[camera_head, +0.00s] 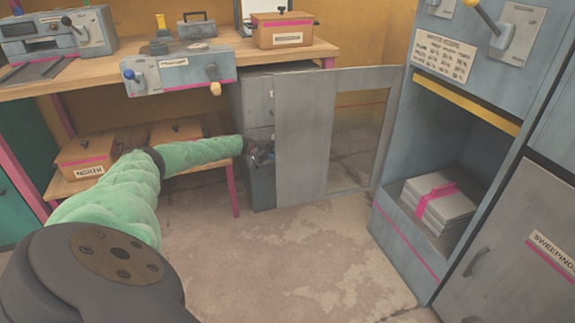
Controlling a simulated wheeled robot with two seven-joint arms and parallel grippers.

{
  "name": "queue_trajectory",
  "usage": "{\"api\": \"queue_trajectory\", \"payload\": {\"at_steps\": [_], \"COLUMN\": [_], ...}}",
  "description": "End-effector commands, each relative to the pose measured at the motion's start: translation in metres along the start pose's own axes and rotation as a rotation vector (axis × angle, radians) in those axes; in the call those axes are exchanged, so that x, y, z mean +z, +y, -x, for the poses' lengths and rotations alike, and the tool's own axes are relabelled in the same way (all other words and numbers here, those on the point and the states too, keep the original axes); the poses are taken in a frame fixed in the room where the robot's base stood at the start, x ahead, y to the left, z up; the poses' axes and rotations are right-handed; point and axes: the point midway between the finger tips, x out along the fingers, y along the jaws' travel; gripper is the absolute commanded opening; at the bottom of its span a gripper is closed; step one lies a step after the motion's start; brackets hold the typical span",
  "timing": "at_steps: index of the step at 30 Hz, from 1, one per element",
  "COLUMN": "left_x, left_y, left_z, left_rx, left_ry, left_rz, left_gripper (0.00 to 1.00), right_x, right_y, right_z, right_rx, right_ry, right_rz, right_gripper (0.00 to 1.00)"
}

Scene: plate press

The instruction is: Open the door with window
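The grey door with a window (305,140) stands between a grey cabinet on its left and the large grey-blue press on its right. Its window (357,140) is in the right part, and the ochre wall and floor show through it. My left gripper (262,155) is at the left edge of the door, in front of the grey cabinet (258,110). Its fingers are small, dark and partly hidden, so I cannot tell whether they are open or touching the door. No handle on this door shows clearly. My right gripper is out of view.
A wooden bench (120,84) with machines and a wooden box (283,29) stands at the back left. The press (400,215) holds a stack of plates (440,203). A cabinet labelled "SWEEPINGS" (520,235) is at the right. The floor (290,260) before the door is clear.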

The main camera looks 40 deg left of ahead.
Motion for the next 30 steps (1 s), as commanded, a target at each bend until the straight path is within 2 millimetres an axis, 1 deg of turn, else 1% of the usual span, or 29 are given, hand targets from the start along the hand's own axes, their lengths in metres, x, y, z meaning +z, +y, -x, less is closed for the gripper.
{"api": "queue_trajectory", "payload": {"at_steps": [12,13,15,16,26,30], "left_x": [0.0,0.0,0.0,0.0,0.0,0.0], "left_y": [-0.002,-0.002,-0.002,-0.002,-0.002,-0.002], "left_z": [-0.002,-0.002,-0.002,-0.002,0.001,0.011], "left_rx": [0.001,0.001,0.001,0.001,-0.001,-0.003], "left_ry": [0.004,0.004,0.004,0.004,0.002,0.002], "left_rz": [0.0,0.0,-0.001,-0.001,0.0,-0.001], "left_gripper": [0.0,0.18,0.32,0.34,0.34,0.34], "right_x": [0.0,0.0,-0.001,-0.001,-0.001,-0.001], "right_y": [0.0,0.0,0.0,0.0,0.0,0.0], "right_z": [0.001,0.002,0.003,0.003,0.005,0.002], "right_rx": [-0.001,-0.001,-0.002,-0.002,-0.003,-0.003], "right_ry": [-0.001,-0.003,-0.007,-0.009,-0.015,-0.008], "right_rz": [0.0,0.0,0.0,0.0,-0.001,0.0], "right_gripper": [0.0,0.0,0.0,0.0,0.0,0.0]}}
